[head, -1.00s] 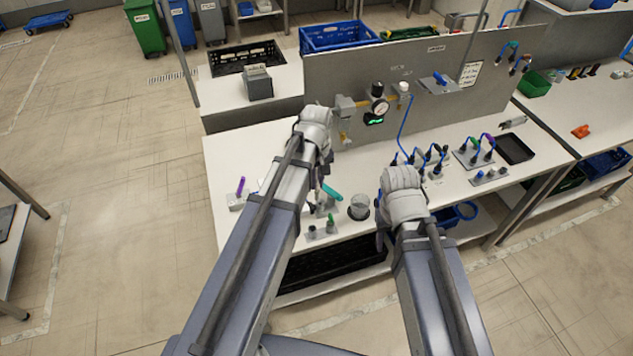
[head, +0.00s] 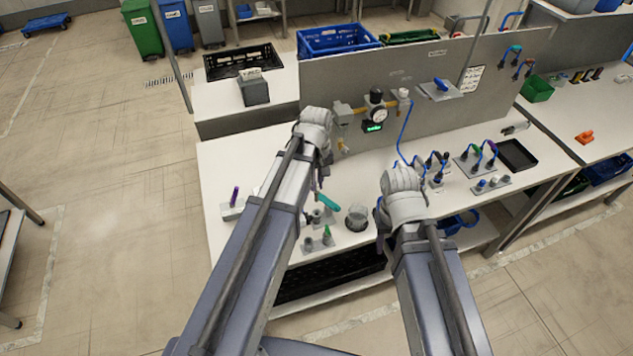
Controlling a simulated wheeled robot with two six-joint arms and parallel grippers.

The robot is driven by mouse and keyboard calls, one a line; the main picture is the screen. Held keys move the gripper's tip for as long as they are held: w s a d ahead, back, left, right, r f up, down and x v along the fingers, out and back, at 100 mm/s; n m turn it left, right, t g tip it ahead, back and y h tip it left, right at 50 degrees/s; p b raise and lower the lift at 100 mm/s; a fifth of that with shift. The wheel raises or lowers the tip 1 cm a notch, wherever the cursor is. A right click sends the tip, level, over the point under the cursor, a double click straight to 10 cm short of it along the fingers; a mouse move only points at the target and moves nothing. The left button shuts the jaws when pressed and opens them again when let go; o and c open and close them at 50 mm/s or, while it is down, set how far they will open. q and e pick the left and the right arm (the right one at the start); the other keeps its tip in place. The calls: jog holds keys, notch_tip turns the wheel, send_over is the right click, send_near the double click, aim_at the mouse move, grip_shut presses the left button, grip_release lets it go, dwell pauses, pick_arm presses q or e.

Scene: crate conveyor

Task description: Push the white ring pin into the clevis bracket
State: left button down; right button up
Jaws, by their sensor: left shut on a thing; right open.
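My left gripper (head: 325,158) is over the bench in front of the grey panel. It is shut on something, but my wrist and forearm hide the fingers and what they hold. I cannot make out the white ring pin. I cannot identify the clevis bracket for certain. A small grey fitting (head: 317,217) with a teal handle (head: 329,201) stands on the bench beside my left forearm.
A holder with a purple pin (head: 232,209) is left. The panel carries a gauge (head: 378,115). Blue-cabled plugs and a black tray (head: 517,155) lie right.

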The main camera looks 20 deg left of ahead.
aim_at(316, 193)
pick_arm(q)
jog(key=shift+f+b, duration=2.35)
jog(key=shift+f, duration=0.45)
jog(key=shift+f+b, duration=2.55)
dwell(1.2)
jog(key=shift+c, duration=1.5)
grip_release()
jog(key=shift+r, duration=0.15)
